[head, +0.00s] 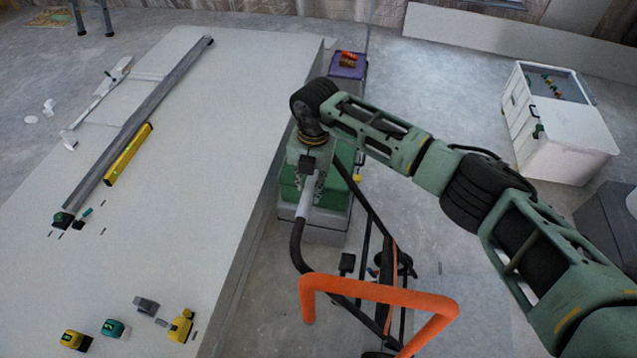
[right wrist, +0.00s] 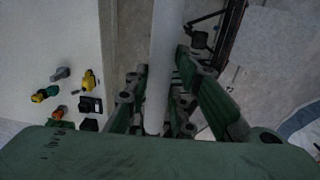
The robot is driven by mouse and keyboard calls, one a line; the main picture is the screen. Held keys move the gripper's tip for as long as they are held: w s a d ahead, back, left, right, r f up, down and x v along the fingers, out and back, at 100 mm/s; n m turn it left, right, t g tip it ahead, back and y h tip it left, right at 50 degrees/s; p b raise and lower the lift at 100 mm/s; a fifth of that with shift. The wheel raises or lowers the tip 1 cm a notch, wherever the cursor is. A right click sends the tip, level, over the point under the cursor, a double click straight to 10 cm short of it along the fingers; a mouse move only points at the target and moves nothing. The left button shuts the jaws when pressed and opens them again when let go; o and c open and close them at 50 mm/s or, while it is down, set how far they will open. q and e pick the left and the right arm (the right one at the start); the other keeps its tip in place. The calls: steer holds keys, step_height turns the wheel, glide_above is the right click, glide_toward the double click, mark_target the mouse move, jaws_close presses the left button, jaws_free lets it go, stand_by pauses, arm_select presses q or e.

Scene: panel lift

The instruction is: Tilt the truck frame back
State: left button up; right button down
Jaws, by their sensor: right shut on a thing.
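The truck frame (head: 385,291) has black tubes, a wheel at its lower end and an orange U-shaped bar in the lower middle of the head view. A pale grey section of its tube (head: 305,203) runs up to my right gripper (head: 308,176), which is shut on it. In the right wrist view the pale tube (right wrist: 163,50) passes between the two green fingers of my right gripper (right wrist: 160,88). Part of the frame is hidden behind my right arm. My left gripper is not in view.
A large pale panel surface (head: 200,130) fills the left, with a yellow level (head: 128,155), a long grey bar (head: 140,122) and several small tools. A green box (head: 327,190) stands behind the held tube. A white cabinet (head: 555,130) is at upper right. Floor between is mostly clear.

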steer(key=shift+s+a+f, duration=0.15)
steer(key=shift+a+f, duration=0.45)
steer(key=shift+f, duration=0.05)
steer(key=c, duration=1.9)
jaws_free()
steer(key=shift+c, duration=0.2)
steer(key=o, duration=0.4)
steer(key=shift+w+a+f, duration=0.1)
steer(key=shift+w, duration=0.25)
steer(key=shift+s+r, duration=0.1)
steer(key=shift+r, duration=0.2)
steer(key=r, duration=1.1)
steer(key=shift+d+r, duration=0.4)
steer(key=shift+s+f, duration=0.1)
